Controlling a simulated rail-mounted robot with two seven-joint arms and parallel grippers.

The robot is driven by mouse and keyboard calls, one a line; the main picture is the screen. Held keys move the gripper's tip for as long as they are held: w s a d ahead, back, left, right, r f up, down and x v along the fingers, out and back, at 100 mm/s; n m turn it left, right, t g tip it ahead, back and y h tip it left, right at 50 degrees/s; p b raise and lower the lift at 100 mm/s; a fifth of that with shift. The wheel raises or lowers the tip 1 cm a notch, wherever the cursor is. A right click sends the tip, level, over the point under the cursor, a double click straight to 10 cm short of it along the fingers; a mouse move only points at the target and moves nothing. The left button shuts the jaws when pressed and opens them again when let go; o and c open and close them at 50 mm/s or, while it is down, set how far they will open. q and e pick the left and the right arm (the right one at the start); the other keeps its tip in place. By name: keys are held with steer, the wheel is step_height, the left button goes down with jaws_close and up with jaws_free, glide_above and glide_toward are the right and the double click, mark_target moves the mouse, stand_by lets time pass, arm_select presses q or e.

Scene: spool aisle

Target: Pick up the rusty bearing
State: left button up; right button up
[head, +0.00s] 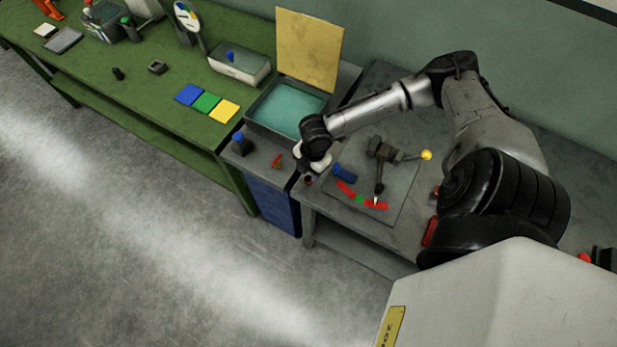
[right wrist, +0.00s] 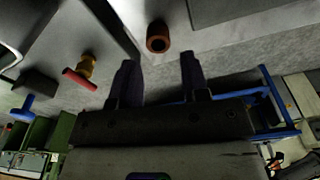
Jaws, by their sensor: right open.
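The rusty bearing (right wrist: 157,37) is a small reddish-brown ring with a dark hole. In the right wrist view it lies on the grey table surface at the top centre, near the edge of a darker plate. My right gripper (right wrist: 158,60) is open, with its two dark fingers apart. The bearing shows just beyond the fingertips, roughly in line with the gap, and nothing is held. In the head view my right gripper (head: 311,172) is low over the left end of the grey table, and it largely hides the bearing there. My left gripper is not in view.
A small valve with a red handle (right wrist: 82,75) stands left of the gripper. A blue block (head: 345,172) lies close right of the gripper. An open teal-lined box (head: 290,107) stands behind.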

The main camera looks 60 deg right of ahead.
mark_target(309, 178)
step_height(309, 178, down, 5)
steer(key=shift+w+a+r+b, duration=0.1)
steer(key=shift+w+a+b, duration=0.05)
steer(key=shift+b, duration=0.2)
steer(key=shift+c, duration=0.4)
steer(key=c, duration=0.6)
